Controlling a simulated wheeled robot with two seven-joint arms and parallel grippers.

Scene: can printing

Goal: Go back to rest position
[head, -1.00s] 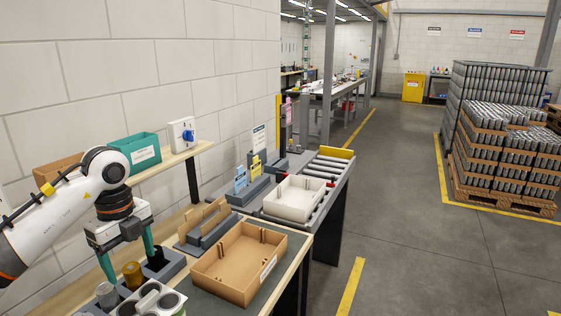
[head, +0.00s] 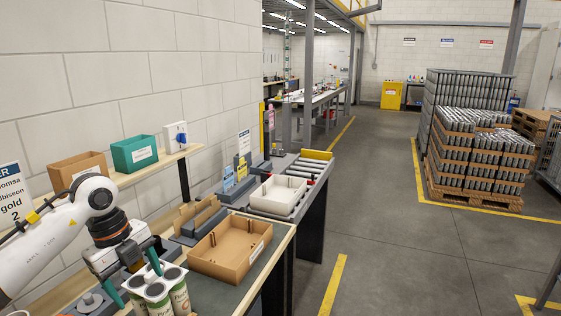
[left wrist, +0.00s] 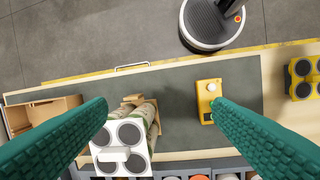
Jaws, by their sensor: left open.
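My left gripper (head: 136,286) is open at the lower left of the head view, its green fingers apart. A pack of cans with a white top carrier (head: 158,284) stands by its fingers. In the left wrist view, the open fingers (left wrist: 158,105) have nothing between their tips. The can pack (left wrist: 122,134) shows there beside the left finger; I cannot tell if they touch. My right gripper is in neither view.
A brown tray (head: 226,262) lies on the bench, with a white tray (head: 277,196) on the roller conveyor beyond. A yellow button box (left wrist: 208,92) sits near the right finger in the wrist view. A loaded pallet (head: 473,197) stands right; the floor between is clear.

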